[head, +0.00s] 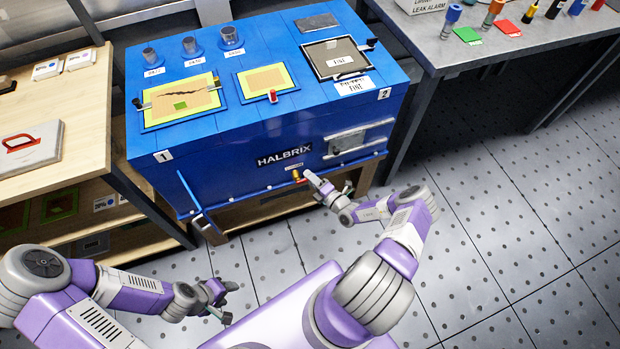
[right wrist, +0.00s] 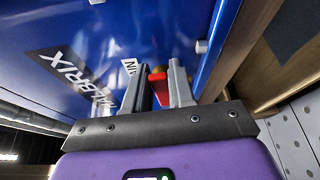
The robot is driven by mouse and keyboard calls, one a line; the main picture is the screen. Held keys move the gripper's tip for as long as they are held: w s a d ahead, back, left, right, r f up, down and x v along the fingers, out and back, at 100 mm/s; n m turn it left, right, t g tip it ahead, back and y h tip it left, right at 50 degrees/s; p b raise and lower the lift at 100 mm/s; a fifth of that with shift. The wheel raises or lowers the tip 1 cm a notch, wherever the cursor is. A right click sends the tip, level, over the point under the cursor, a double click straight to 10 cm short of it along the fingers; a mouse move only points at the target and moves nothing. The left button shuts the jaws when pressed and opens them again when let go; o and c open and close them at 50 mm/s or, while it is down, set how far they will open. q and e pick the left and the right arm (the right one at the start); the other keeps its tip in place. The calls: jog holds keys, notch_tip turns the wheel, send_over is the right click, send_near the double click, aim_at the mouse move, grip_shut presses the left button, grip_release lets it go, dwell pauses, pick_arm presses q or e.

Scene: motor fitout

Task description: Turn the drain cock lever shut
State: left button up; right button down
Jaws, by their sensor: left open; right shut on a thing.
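The drain cock (head: 297,179) is on the lower front of the blue Halbrix housing (head: 240,135), just below the name plate. Its small lever is red, with a brass-coloured part beside it. My right gripper (head: 307,174) is at the cock, shut on the red lever (right wrist: 158,87), which shows between its two fingers in the right wrist view. The fingers hide part of the lever, so its exact angle is hard to tell. My left gripper (head: 228,302) is open and empty, low over the floor, well away from the housing.
A wooden bench (head: 88,98) with a white case (head: 30,145) stands left of the housing. A grey table (head: 465,50) with bottles and coloured cards is at the right. A blue handle (head: 200,222) juts from the housing's lower left. The perforated floor (head: 500,200) is clear.

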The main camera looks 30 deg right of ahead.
jog(key=shift+f+m, duration=0.25)
jog(key=shift+m, duration=0.25)
jog(key=c, duration=1)
grip_release()
jog(key=shift+c, duration=0.2)
jog(key=s+d+p, duration=0.1)
jog(key=s, duration=0.6)
jog(key=shift+s+p, duration=0.3)
jog(key=shift+p, duration=0.1)
